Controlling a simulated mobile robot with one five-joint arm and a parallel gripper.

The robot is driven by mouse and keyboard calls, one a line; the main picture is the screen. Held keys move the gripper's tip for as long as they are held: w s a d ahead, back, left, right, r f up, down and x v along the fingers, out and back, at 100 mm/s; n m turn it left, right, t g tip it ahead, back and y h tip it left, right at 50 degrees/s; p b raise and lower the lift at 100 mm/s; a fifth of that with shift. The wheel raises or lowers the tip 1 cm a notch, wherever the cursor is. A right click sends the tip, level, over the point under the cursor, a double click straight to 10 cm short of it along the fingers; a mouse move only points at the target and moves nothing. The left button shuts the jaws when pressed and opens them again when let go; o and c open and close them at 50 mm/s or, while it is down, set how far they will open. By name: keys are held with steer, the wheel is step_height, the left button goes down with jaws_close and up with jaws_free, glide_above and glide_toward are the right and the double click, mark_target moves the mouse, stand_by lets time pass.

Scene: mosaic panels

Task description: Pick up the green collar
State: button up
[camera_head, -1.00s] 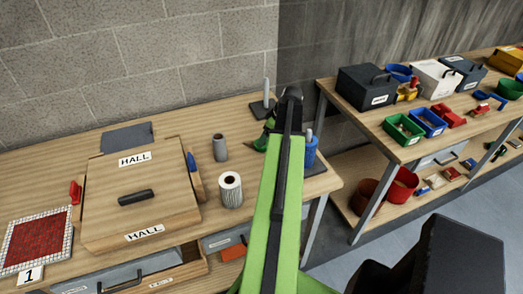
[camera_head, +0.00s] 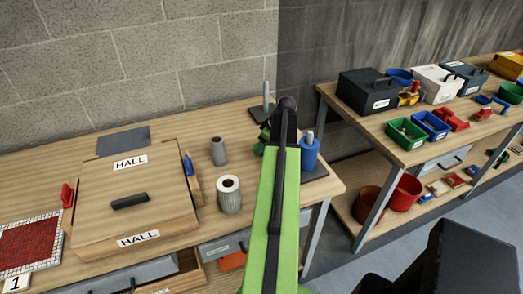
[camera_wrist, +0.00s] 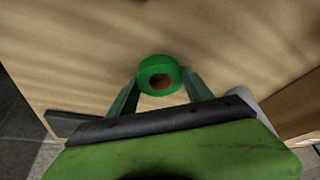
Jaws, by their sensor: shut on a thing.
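The green collar (camera_wrist: 160,64) is a short ring with a brown-looking centre hole. In the wrist view it sits between the two green fingers of my gripper (camera_wrist: 160,79), which is shut on it. The wooden bench top shows behind it; I cannot tell whether the collar touches it. In the head view my green arm hides most of the gripper and the collar. Only a little green shows left of the arm, near the upright grey post.
A blue cylinder (camera_head: 310,153) on a dark base stands right of my arm. A white-topped roll (camera_head: 229,195) and a grey cylinder (camera_head: 218,152) stand to the left, beside the wooden HALL box (camera_head: 165,205). A second bench with bins (camera_head: 407,133) is at the right.

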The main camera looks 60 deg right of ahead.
steer(key=shift+c, duration=1.2)
